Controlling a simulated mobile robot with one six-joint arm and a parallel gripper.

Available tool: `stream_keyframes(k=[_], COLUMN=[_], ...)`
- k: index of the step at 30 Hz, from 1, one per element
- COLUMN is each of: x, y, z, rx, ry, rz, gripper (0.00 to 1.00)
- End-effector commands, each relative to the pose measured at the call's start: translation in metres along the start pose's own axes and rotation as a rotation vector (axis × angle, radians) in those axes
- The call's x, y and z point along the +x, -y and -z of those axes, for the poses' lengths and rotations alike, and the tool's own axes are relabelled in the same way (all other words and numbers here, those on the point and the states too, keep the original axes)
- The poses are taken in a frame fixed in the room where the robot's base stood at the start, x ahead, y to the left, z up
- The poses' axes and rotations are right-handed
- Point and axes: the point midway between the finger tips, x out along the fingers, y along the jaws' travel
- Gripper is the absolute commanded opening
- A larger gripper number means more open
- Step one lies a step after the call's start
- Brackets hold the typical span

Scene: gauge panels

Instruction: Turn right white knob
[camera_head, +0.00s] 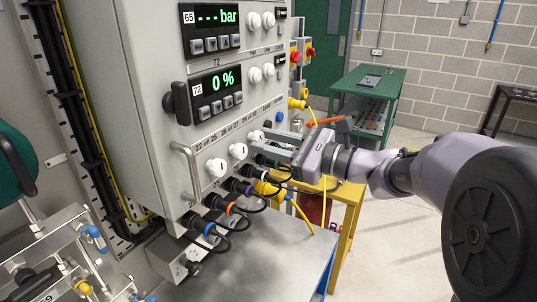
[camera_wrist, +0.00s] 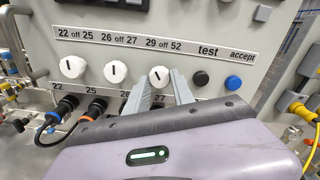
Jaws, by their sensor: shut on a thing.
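The right white knob (camera_wrist: 159,76) sits in a row of three under the label "29 off 52" on the grey panel. Its dark pointer line looks close to upright, leaning a little. My gripper (camera_wrist: 159,88) has one finger on each side of this knob and is shut on it. In the head view my gripper (camera_head: 262,142) reaches the panel from the right, and the knob (camera_head: 256,135) shows partly between the fingers. The middle white knob (camera_wrist: 115,72) and left white knob (camera_wrist: 73,67) are to its left, clear of the fingers.
A black button (camera_wrist: 201,78) and a blue button (camera_wrist: 233,82) sit just right of the gripped knob. Cables with coloured plugs (camera_head: 222,204) hang below the knobs. A metal handle (camera_head: 187,172) stands out at the left. A green table (camera_head: 384,83) is behind.

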Motion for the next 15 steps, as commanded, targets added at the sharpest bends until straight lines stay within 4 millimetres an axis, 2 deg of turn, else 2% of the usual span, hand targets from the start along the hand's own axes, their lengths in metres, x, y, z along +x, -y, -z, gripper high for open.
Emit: stream_keyframes(k=[1, 6, 15], x=[-0.0001, -0.0001, -0.0001], y=[-0.0017, -0.0011, -0.0002], z=[0.0047, 0.0036, 0.0017], rx=[-0.031, -0.131, -0.227], ry=[-0.001, -0.001, -0.002], rz=[0.000, 0.000, -0.001], gripper=[0.00, 0.00, 0.00])
